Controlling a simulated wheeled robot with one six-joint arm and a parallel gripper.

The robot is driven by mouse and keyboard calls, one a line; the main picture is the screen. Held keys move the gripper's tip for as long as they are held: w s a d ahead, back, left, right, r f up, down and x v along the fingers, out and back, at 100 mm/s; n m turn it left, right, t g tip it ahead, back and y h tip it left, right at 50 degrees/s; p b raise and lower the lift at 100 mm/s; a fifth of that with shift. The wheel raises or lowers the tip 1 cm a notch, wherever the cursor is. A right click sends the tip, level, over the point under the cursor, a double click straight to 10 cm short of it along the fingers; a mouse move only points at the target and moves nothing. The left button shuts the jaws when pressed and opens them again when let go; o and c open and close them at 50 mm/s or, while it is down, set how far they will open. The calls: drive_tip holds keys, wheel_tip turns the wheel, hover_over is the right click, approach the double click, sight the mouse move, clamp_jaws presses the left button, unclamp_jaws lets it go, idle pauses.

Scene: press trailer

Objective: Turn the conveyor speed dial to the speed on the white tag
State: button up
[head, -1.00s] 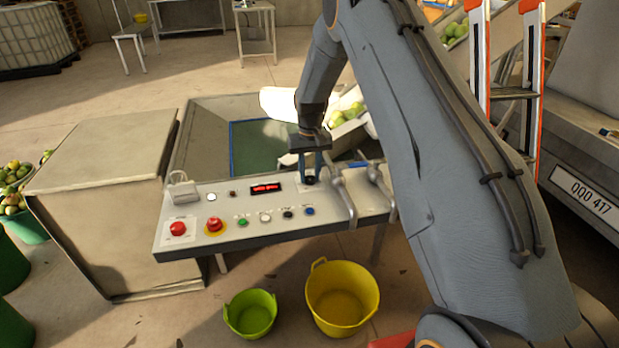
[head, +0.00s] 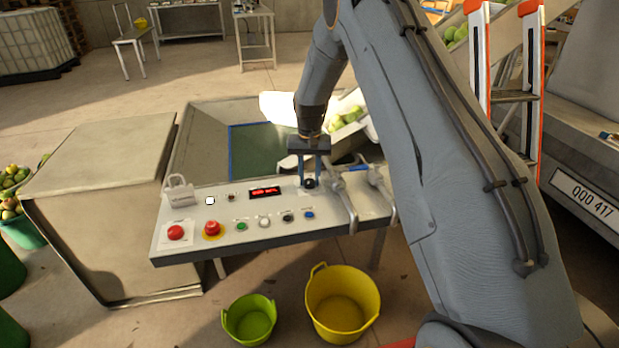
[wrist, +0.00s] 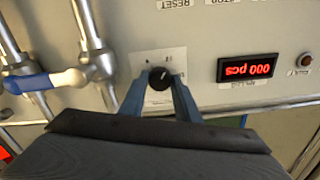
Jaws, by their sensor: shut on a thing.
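The speed dial is a small black knob (wrist: 160,78) with a pale pointer line, on a light scale plate (wrist: 150,60) on the grey control panel (head: 270,222). My gripper (wrist: 161,88) has its two blue fingers on either side of the knob, shut on it. In the head view my gripper (head: 309,180) points down at the panel's back right part. The scale marks are partly covered and too small to read.
Metal levers (wrist: 85,50) stand close beside the dial, one with a blue and white handle. A red display (wrist: 247,68) reads "000 pcs". Red stop buttons (head: 176,232) and several small buttons line the panel. Yellow (head: 342,310) and green (head: 250,318) buckets stand in front.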

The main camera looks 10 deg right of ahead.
sight(310, 182)
drive_tip(key=o, duration=1)
drive_tip(key=shift+o, duration=0.2)
wheel_tip(310, 182, up, 8)
drive_tip(key=shift+f+b, duration=0.1)
drive_tip(key=shift+b, duration=0.9)
drive_tip(key=shift+s+r, duration=0.2)
drive_tip(key=shift+s, duration=0.1)
drive_tip(key=s+r+n, duration=0.3)
drive_tip(key=s, duration=3.2)
drive_tip(key=shift+r+t, duration=0.15)
drive_tip(key=shift+t, duration=0.15)
